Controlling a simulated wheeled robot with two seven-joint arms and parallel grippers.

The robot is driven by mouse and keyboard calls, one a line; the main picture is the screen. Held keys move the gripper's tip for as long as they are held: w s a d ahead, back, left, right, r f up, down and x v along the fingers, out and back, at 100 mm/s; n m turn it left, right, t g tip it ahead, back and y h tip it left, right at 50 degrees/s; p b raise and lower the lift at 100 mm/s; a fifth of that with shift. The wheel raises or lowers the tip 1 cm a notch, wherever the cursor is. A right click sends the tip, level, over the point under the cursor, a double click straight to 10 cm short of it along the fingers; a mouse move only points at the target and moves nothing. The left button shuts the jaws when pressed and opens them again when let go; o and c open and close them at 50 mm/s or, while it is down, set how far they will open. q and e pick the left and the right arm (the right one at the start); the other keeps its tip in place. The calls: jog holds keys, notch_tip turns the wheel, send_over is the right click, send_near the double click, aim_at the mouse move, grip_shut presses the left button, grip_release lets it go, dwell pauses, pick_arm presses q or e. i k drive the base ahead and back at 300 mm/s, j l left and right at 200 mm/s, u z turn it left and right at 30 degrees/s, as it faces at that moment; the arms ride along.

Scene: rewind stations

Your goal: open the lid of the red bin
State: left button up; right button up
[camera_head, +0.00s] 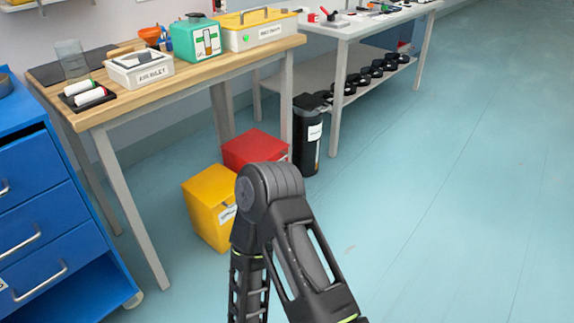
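The red bin (253,148) stands on the floor beside the legs of the wooden workbench, behind and to the right of the yellow bin. Its top looks flat and closed. A white label shows in part at its right front edge, and my arm hides much of its front. A dark jointed arm of mine rises from the bottom edge, its bend in front of the red bin. I cannot tell from this view whether the arm touches the bin. Neither of my grippers is in view.
The yellow bin (208,194) stands just left of the red bin. A black bin (307,140) stands behind right. The wooden workbench (185,78) holds boxes and a green case. A blue drawer cabinet (42,215) is at left. The floor (450,200) at right is clear.

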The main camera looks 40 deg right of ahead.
aim_at(254, 145)
jog(key=z, duration=1.35)
